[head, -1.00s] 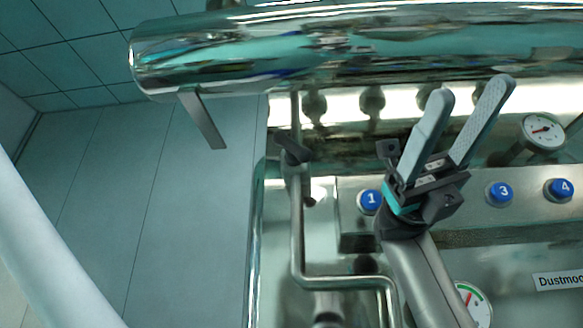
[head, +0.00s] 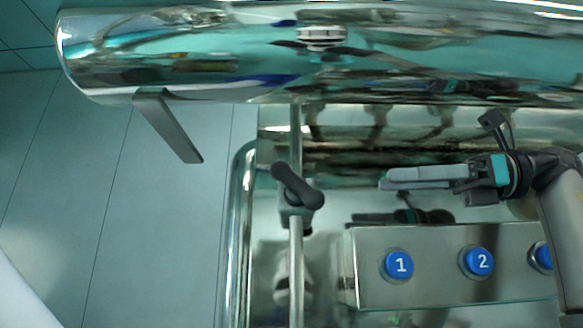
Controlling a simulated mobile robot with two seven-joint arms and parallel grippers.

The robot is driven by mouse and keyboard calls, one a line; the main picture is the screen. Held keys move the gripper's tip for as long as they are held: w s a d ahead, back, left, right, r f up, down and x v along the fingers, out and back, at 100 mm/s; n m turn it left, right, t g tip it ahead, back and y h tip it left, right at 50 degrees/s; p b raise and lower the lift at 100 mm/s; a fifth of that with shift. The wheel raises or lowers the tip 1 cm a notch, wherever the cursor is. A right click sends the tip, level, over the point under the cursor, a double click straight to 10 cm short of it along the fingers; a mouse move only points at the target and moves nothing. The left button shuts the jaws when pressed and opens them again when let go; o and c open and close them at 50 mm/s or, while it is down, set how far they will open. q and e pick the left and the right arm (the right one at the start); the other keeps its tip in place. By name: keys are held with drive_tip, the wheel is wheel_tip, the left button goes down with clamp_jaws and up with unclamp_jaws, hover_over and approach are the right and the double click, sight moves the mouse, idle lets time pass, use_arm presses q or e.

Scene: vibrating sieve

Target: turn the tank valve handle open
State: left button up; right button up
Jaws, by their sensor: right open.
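The valve handle (head: 298,187) is a dark grey lever on a small valve body on a vertical steel pipe (head: 296,265). It lies slanted, from upper left to lower right, across the pipe. The pipe runs up towards a large polished steel tank (head: 200,75). My right gripper (head: 386,179) is to the right of the handle, its grey fingers pointing left towards it with a clear gap between. The fingers are seen nearly edge-on and overlap; the gripper is open with nothing in it. My left gripper is not in view.
A steel panel (head: 365,290) with blue numbered buttons, 1 (head: 400,265) and 2 (head: 481,262), sits below my right gripper. The tank overhangs above, with a flat metal bracket (head: 168,125) at its left. Left of the frame rail (head: 236,220) is open tiled floor.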

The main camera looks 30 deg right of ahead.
sight(296, 185)
drive_tip(key=x, duration=1.5)
drive_tip(key=shift+w, duration=0.1)
drive_tip(key=shift+c, duration=0.3)
clamp_jaws()
